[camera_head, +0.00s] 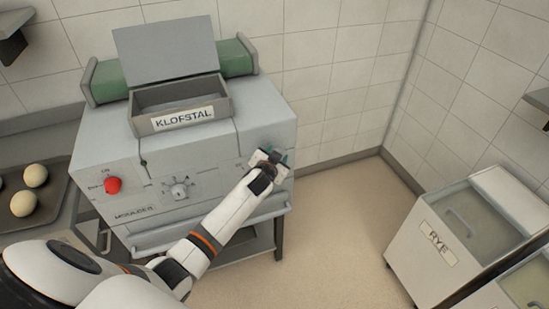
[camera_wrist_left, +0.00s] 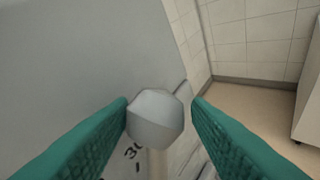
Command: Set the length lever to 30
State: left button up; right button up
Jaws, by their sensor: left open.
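The grey moulder (camera_head: 110,190) stands against the wall in the head view. My left gripper (camera_head: 270,156) is at the right part of its front and hides the length lever there. In the left wrist view the lever's grey faceted knob (camera_wrist_left: 156,118) sits between the two green fingers of the open left gripper (camera_wrist_left: 160,125). Small gaps show between the knob and the fingers. A printed number starting with 3, probably 30 (camera_wrist_left: 133,148), shows on the panel just left of the lever's stem. My right gripper is not in view.
The moulder front also has a red knob (camera_head: 113,186) and a dial (camera_head: 179,190). A hopper labelled KLOFSTAL (camera_head: 182,117) is on top. A tray with dough balls (camera_head: 36,175) is at the left. A RYE bin (camera_head: 437,242) stands at the right, with free floor between.

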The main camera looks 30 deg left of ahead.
pick_arm(q)
jog(key=b+v, duration=0.1)
jog(key=v, duration=1.1)
jog(key=shift+a+f, duration=0.1)
jog(key=s+d+f+g+h+b, duration=0.1)
jog(key=s+f+g, duration=0.2)
jog(key=s+f, duration=0.85)
jog(key=s+d+f+g+h+b, duration=0.1)
jog(key=s+d+f+g, duration=0.15)
jog(key=f, duration=1.85)
jog(key=s+d+f+g, duration=0.1)
jog(key=s+f+g, duration=0.1)
jog(key=s+f, duration=0.4)
jog(key=s+d+f+g+b, duration=0.1)
jog(key=s+f, duration=0.6)
jog(key=s, duration=0.9)
jog(key=s+d+f+g+h+b, duration=0.1)
jog(key=s+f+g, duration=0.3)
jog(key=s, duration=0.6)
notch_tip(320, 180, down, 2)
jog(key=shift+s+d+f, duration=0.2)
jog(key=shift+s+d, duration=0.2)
